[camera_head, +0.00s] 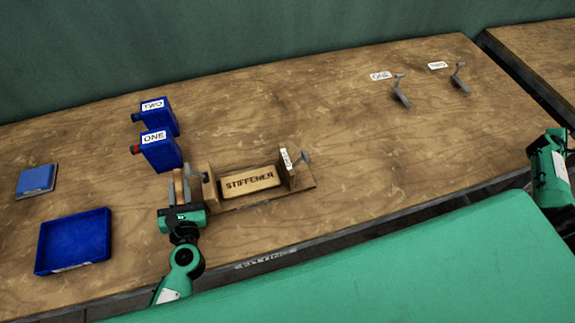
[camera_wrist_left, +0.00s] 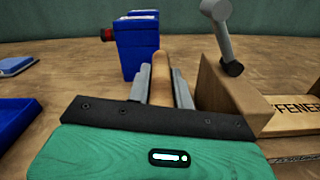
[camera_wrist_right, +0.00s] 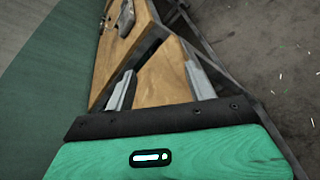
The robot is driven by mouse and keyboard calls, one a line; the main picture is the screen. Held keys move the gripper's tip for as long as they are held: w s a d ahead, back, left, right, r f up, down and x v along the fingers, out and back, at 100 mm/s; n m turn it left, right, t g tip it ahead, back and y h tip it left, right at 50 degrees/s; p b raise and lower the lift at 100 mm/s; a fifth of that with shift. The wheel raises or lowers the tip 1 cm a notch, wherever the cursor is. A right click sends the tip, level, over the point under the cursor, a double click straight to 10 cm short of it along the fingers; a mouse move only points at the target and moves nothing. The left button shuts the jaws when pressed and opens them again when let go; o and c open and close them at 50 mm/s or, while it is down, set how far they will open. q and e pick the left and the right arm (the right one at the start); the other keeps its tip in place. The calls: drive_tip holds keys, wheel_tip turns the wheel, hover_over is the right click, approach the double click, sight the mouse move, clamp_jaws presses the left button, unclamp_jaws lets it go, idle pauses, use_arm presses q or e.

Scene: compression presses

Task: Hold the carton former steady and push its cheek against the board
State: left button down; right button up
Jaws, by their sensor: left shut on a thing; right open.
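The carton former (camera_head: 306,186) is a wooden base at the table's front edge, with an upright cheek at each end. A wooden board marked STIFFENER (camera_head: 250,182) lies between the cheeks and also shows in the left wrist view (camera_wrist_left: 295,114). The right cheek (camera_head: 288,172) carries a white label and has a grey lever (camera_head: 303,158) beside it. Another grey lever rises by the left cheek (camera_wrist_left: 228,90). My left gripper (camera_wrist_left: 163,88) is shut on an upright wooden handle (camera_wrist_left: 160,70) left of that cheek. My right gripper (camera_wrist_right: 160,88) is open and empty, away at the right.
Blue containers TWO (camera_head: 160,117) and ONE (camera_head: 161,153) stand behind my left gripper. A blue tray (camera_head: 106,235) and a blue pad (camera_head: 36,180) lie left. Grey levers ONE (camera_head: 401,92) and TWO (camera_head: 460,78) are at back right. The table middle is clear.

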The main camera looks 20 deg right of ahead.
drive_tip(key=w+a+r+m+t, duration=0.1)
drive_tip(key=w+a+r+m, duration=0.15)
drive_tip(key=w+r, duration=0.95)
drive_tip(key=w+a+f+t+y, duration=0.1)
drive_tip(key=w+a+y, duration=0.2)
drive_tip(key=w+a, duration=0.5)
drive_tip(key=w+a+f+t+y, duration=0.1)
drive_tip(key=w+a+y, duration=0.3)
drive_tip(key=a, duration=0.8)
drive_tip(key=w+a+f+t+y, duration=0.1)
drive_tip(key=w+a+t, duration=0.1)
drive_tip(key=w+a, duration=0.65)
drive_tip(key=n+g+y, duration=0.7)
drive_tip(key=n+y, duration=0.3)
drive_tip(key=y, duration=0.1)
hover_over(306, 155)
drive_tip(key=d, duration=0.3)
drive_tip(key=x, duration=1)
drive_tip(key=shift+w+f, duration=0.2)
drive_tip(key=shift+f, duration=0.25)
